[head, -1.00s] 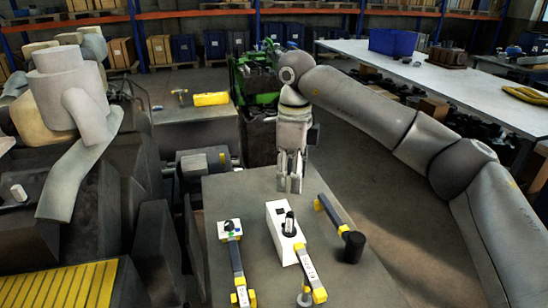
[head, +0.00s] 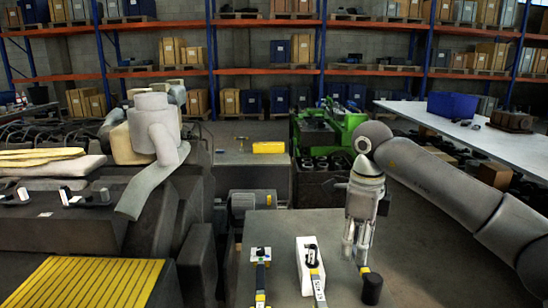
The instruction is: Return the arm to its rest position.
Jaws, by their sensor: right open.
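My right arm comes in from the right in the head view. Its grey gripper (head: 357,250) points down over the grey bench top (head: 330,228), fingers apart and nothing seen between them. The fingertips overlap in the picture with the tool that has a dark cylindrical head (head: 372,289); I cannot tell whether they touch it. A white box-shaped holder (head: 305,272) with a dark item in it stands left of the gripper. A black and yellow tool with a white head (head: 261,255) lies further left. My left gripper is not in view.
A large grey engine with a yellow ribbed step (head: 85,284) fills the left. A green machine (head: 318,130) stands behind the bench. A long table (head: 440,116) with a blue bin (head: 452,105) is at right. Shelves line the back wall. Open floor (head: 425,270) lies right of the bench.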

